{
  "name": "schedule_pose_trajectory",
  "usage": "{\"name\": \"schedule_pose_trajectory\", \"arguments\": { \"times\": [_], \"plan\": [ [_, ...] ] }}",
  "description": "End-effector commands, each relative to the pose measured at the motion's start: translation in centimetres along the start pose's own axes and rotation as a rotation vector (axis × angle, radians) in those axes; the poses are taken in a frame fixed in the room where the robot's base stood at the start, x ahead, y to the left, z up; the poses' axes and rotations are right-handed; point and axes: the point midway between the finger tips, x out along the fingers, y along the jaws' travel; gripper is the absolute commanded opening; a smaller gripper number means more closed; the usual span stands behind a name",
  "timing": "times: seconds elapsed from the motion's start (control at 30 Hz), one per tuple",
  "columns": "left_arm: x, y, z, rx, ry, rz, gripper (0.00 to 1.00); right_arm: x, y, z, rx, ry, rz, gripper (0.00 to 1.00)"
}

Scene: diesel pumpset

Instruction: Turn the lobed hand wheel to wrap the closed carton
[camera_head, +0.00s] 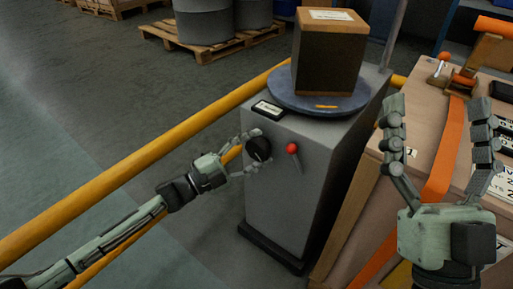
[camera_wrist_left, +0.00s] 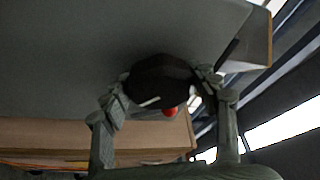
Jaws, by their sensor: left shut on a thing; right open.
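The closed brown carton (camera_head: 329,52) stands upright on the round blue-grey turntable (camera_head: 290,95) on top of the grey cabinet (camera_head: 297,180). The dark lobed hand wheel (camera_head: 258,149) sits on the cabinet's front face. My left gripper (camera_head: 250,152) is shut on the hand wheel, with one finger on each side of it. In the left wrist view the wheel (camera_wrist_left: 160,82) shows between the fingers, with a white mark on it. My right gripper (camera_head: 438,135) is open and empty, raised with its fingers up in front of the wooden bench at right.
A red-knobbed lever (camera_head: 292,149) is just right of the wheel. A black labelled box (camera_head: 268,110) lies on the cabinet top. A yellow rail (camera_head: 130,158) runs behind the left arm. The wooden bench (camera_head: 420,85) with an orange strap (camera_head: 443,155) stands close at right.

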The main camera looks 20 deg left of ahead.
Motion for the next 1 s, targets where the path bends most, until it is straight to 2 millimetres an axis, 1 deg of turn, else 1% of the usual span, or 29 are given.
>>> {"name": "schedule_pose_trajectory", "arguments": {
  "times": [0.1, 0.13, 0.3, 0.57, 0.67, 0.77, 0.87, 1.0],
  "plan": [
    [0.0, 0.0, 0.0, 0.000, -0.001, 0.000, 0.31, 0.0, 0.0, 0.0, 0.000, 0.000, 0.000, 0.81],
    [0.0, 0.0, 0.0, 0.000, -0.001, 0.000, 0.62, 0.0, 0.0, 0.0, 0.000, 0.001, 0.000, 0.81],
    [0.0, 0.0, 0.0, -0.001, -0.001, 0.000, 0.81, 0.0, 0.0, 0.0, -0.001, 0.001, 0.000, 0.81],
    [0.0, 0.0, 0.0, -0.002, 0.000, -0.001, 0.81, 0.0, 0.0, 0.0, 0.000, 0.001, 0.000, 0.81],
    [-0.4, 0.0, 0.0, -0.002, -0.001, 0.000, 0.81, 0.0, 0.0, 0.0, 0.001, 0.000, -0.001, 0.81],
    [-1.5, 0.1, 0.0, -0.003, -0.002, 0.002, 0.81, 0.0, 0.0, 0.0, 0.000, 0.001, -0.001, 0.81],
    [-3.4, 0.2, 0.1, -0.003, -0.004, 0.004, 0.81, 0.0, 0.0, 0.0, 0.000, 0.001, -0.001, 0.81],
    [-6.5, 0.2, 0.0, -0.003, -0.003, 0.003, 0.81, 0.0, 0.0, 0.0, 0.000, 0.001, 0.000, 0.81]
  ]
}}
